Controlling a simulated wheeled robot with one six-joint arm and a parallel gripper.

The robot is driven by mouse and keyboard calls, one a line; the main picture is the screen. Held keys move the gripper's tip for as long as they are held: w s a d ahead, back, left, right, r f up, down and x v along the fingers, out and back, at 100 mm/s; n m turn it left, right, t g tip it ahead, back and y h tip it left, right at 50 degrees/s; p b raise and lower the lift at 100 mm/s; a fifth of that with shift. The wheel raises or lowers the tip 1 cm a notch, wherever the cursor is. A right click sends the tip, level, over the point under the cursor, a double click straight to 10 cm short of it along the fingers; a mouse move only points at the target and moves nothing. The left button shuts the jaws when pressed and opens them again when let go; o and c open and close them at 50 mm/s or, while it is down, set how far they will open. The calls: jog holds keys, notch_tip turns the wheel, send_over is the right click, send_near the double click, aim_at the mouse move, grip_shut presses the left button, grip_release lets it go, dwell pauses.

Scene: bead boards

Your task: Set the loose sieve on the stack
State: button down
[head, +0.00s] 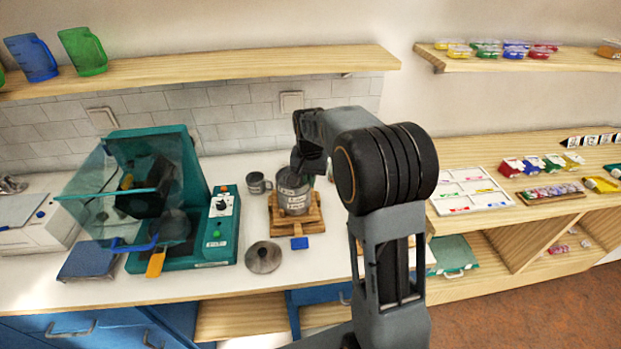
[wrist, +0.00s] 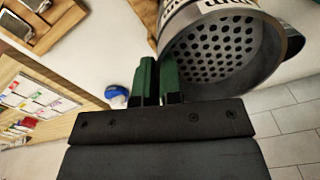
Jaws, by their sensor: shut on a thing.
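My gripper (wrist: 157,82) has green fingers shut on the rim of a metal sieve (wrist: 222,48). The wrist view shows this sieve's round perforated plate and part of a label on its outer wall. In the head view my gripper (head: 304,168) is at the top of the labelled grey metal stack (head: 293,198). The stack stands upright on a wooden base (head: 316,224). The held sieve overlaps the stack's top there, and I cannot tell whether it touches. A round metal lid (head: 263,257) lies on the counter in front.
A grey metal cup (head: 257,184) stands left of the stack. A teal machine with a clear hood (head: 167,190) is further left. A wooden shelf (head: 200,75) runs above. The counter around the lid is clear.

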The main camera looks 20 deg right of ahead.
dwell(0.3)
jog(key=c, duration=1.2)
grip_release()
notch_tip(320, 180, up, 14)
jog(key=shift+f, duration=0.15)
notch_tip(320, 180, down, 4)
jog(key=shift+s+r+n, duration=0.15)
jog(key=shift+n, duration=0.75)
jog(key=s+a+f+n+t, duration=0.1)
jog(key=s+f+n+t, duration=0.1)
jog(key=s, duration=0.8)
jog(key=s+a+f+n+t, duration=0.1)
jog(key=s+a+n+t, duration=0.1)
jog(key=s, duration=0.9)
jog(key=shift+a+f, duration=0.15)
jog(key=shift+f, duration=0.25)
